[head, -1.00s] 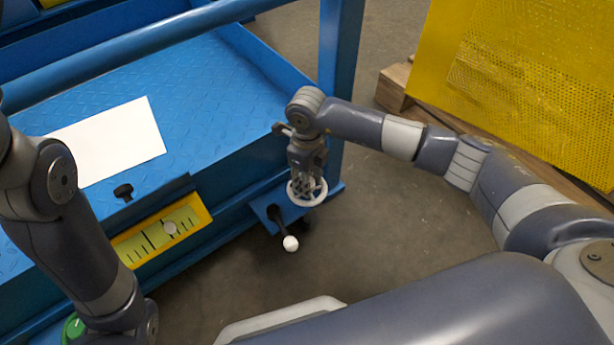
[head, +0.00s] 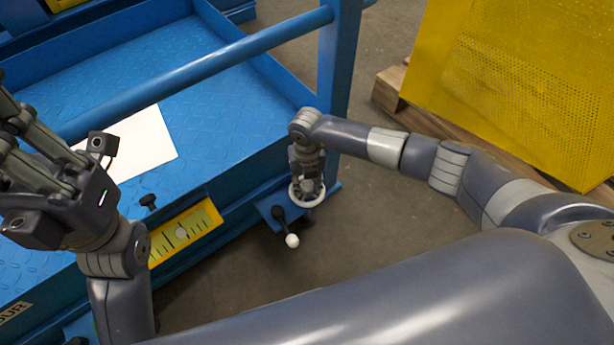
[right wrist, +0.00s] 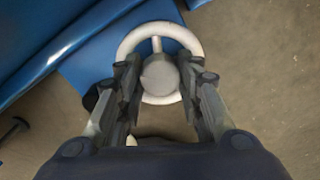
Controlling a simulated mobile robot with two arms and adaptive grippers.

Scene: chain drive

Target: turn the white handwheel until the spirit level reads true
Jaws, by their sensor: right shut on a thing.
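The white handwheel (head: 308,201) is a ring on a blue bracket at the front of the blue platform. My right gripper (head: 307,184) comes down on it from above. In the right wrist view, my right gripper's fingers (right wrist: 158,72) are shut on the handwheel's grey hub (right wrist: 160,74), inside the white rim (right wrist: 195,45).
A black lever with a white ball (head: 292,240) sticks out below the handwheel. A white sheet (head: 150,145) lies on the platform deck. A blue rail (head: 215,62) and a post (head: 337,70) stand nearby. A yellow perforated panel (head: 520,90) is at right.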

